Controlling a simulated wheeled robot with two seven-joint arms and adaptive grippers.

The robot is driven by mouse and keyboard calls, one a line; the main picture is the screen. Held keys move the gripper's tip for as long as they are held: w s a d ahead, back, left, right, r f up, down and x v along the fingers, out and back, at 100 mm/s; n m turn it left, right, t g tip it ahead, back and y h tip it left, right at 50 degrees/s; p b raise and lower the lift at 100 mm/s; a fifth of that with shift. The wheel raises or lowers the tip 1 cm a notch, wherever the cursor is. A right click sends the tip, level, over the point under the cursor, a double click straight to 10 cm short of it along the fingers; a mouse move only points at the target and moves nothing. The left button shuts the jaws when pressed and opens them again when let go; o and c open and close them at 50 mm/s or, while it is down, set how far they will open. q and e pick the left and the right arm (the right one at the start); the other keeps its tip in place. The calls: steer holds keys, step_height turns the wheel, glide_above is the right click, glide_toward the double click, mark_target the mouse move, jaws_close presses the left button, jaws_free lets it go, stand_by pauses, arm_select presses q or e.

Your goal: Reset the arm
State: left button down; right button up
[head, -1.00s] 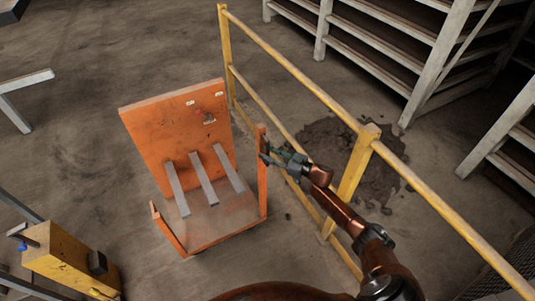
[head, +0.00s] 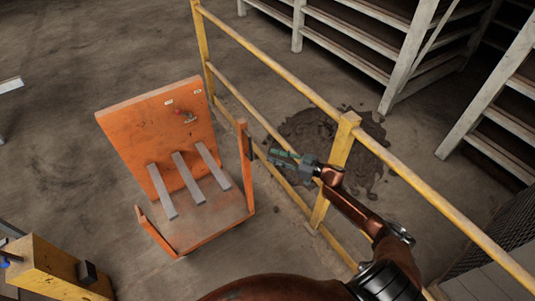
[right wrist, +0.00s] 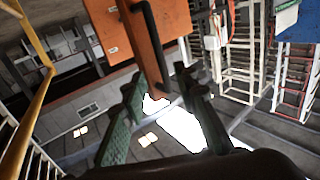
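My right arm comes in from the lower right in the head view. Its gripper (head: 283,158) is just right of the orange cart's upright post, beside the yellow railing. In the right wrist view, the two green fingers of the right gripper (right wrist: 160,84) stand apart with nothing held between them. The orange cart (head: 160,120) has a tall back panel and a low tray with three grey bars leaning in it. Its panel also seems to show at the top of the right wrist view (right wrist: 140,25). My left gripper is not seen.
A yellow railing (head: 349,119) runs diagonally close to the right arm. Dark dirt (head: 310,135) lies on the floor behind it, with white-framed shelves (head: 410,55) beyond. A yellow block-like object (head: 55,268) stands at the lower left. Floor left of the cart is largely clear.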

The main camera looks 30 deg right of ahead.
steer(key=shift+s+d, duration=0.1)
stand_by(0.5)
steer(key=s+d+f+m+h, duration=0.2)
steer(key=s+d+f+h, duration=0.1)
steer(key=f, duration=0.7)
steer(key=s+d+f+m+h, duration=0.2)
steer(key=s+f+h, duration=0.1)
steer(key=f, duration=0.7)
steer(key=s+d+f+m+g+h, duration=0.1)
steer(key=s+f+g+h, duration=0.1)
steer(key=s+f, duration=0.65)
steer(key=s+f+m+g+h, duration=0.1)
steer(key=s+f+g+h, duration=0.1)
steer(key=s+f, duration=0.65)
steer(key=s+a+f+g, duration=0.3)
steer(key=s+f, duration=0.4)
steer(key=s, duration=0.6)
steer(key=s+a+f+g, duration=0.3)
steer(key=s+a+f, duration=0.3)
steer(key=s, duration=0.7)
steer(key=s+a+f+g, duration=0.4)
steer(key=s+f, duration=0.5)
steer(key=s, duration=0.4)
steer(key=shift+s+a+f+h, duration=0.15)
steer(key=shift+a+h, duration=0.25)
steer(key=shift+a, duration=0.25)
